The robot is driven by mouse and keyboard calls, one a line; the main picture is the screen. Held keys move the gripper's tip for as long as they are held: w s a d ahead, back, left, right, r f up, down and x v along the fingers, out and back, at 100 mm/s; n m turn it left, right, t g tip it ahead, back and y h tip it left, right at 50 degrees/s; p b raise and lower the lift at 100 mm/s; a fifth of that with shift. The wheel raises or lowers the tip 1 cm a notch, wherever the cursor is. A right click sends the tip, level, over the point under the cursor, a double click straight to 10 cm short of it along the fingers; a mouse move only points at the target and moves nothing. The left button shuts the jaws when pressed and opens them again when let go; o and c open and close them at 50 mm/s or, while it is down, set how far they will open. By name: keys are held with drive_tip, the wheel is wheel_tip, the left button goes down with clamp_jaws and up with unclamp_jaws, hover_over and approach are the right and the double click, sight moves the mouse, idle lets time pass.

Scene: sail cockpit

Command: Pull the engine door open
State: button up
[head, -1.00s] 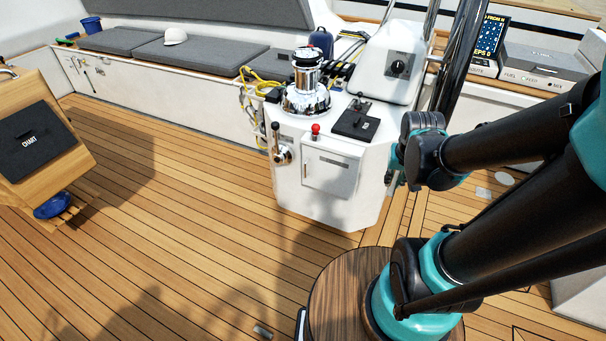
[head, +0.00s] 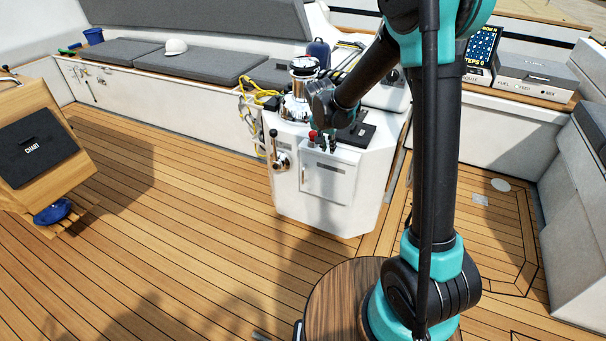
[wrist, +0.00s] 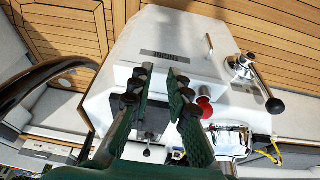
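The engine door (head: 328,180) is a flat white panel on the front of the white console (head: 285,195), and it looks closed. In the wrist view the dark lettered label (wrist: 160,54) is on the white front, and a slim bar handle (wrist: 209,45) stands to its right. The bar also shows at the door's left side in the head view (head: 303,176). My gripper (head: 322,147) is in front of the console's upper front edge, above the door. In the wrist view my gripper (wrist: 160,75) has its fingers apart with nothing between them; the handle is beyond the right finger.
A red knob (wrist: 204,106) is close beside the right finger. A chrome lever (head: 278,153) sticks out left of the door. A chrome winch (head: 300,90) and yellow rope (head: 256,92) are beyond. The wooden deck (head: 190,215) in front is clear.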

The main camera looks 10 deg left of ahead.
drive_tip(key=w+a+f+m, duration=0.1)
drive_tip(key=w+a+f, duration=0.25)
drive_tip(key=a, duration=0.35)
drive_tip(key=w+a+f+m, duration=0.1)
drive_tip(key=w+a+f, duration=0.1)
drive_tip(key=a+f, duration=0.3)
approach(303, 173)
drive_tip(key=shift+t+h, duration=0.3)
drive_tip(key=shift+h, duration=0.1)
drive_tip(key=x, duration=1)
drive_tip(key=shift+a+f, duration=0.25)
drive_tip(key=shift+a, duration=0.1)
clamp_jaws()
